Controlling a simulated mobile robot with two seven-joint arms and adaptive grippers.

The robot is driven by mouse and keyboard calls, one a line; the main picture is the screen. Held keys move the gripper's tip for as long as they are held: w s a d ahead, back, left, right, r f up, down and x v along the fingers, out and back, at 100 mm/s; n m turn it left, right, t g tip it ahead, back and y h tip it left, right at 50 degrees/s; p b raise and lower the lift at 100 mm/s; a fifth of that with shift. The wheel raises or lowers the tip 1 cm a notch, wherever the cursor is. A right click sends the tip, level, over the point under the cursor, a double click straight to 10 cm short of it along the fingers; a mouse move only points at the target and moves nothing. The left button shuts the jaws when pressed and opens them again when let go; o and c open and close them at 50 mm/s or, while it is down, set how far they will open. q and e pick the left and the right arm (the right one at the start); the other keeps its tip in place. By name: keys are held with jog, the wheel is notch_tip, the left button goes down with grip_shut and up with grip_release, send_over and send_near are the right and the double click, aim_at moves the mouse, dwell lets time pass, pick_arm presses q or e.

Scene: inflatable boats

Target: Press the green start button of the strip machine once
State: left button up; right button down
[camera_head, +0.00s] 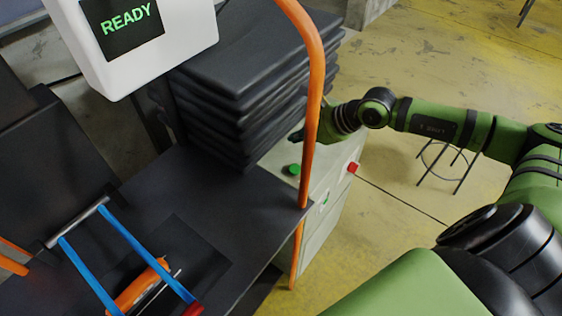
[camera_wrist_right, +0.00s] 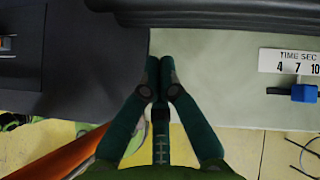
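The green start button (camera_head: 292,169) sits on the pale top of the strip machine (camera_head: 322,172), beside the orange bar. A screen (camera_head: 124,22) on a white housing reads READY. My right gripper (camera_head: 298,136) is above the machine top, behind the orange bar in the head view and apart from the button in that picture. In the right wrist view the fingers (camera_wrist_right: 160,68) are together over the pale top, with nothing seen between them. The button cannot be made out there. My left gripper is not in view.
An orange bar (camera_head: 314,100) stands between the head camera and my right gripper. Dark folded sheets (camera_head: 245,75) are stacked beside it. A red knob (camera_head: 352,167) is at the machine's edge. A blue knob (camera_wrist_right: 304,93) sits below a TIME SEC scale (camera_wrist_right: 290,62). A dark table (camera_head: 190,190) is at left.

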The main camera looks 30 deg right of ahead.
aim_at(298, 169)
jog(key=f+b, duration=0.2)
jog(key=f, duration=0.2)
jog(key=f+b, duration=0.3)
jog(key=f, duration=0.1)
jog(key=shift+s+d+f, duration=0.1)
jog(key=shift+s+d, duration=0.05)
jog(key=shift+s, duration=0.05)
jog(key=shift+f+b, duration=0.35)
jog(key=shift+b, duration=0.2)
dwell(1.1)
jog(key=shift+f+b, duration=0.35)
jog(key=shift+b, duration=0.15)
jog(key=shift+f+b, duration=0.45)
jog(key=shift+b, duration=0.05)
dwell(0.4)
dwell(0.4)
jog(key=shift+r+p, duration=0.45)
jog(key=shift+r, duration=0.4)
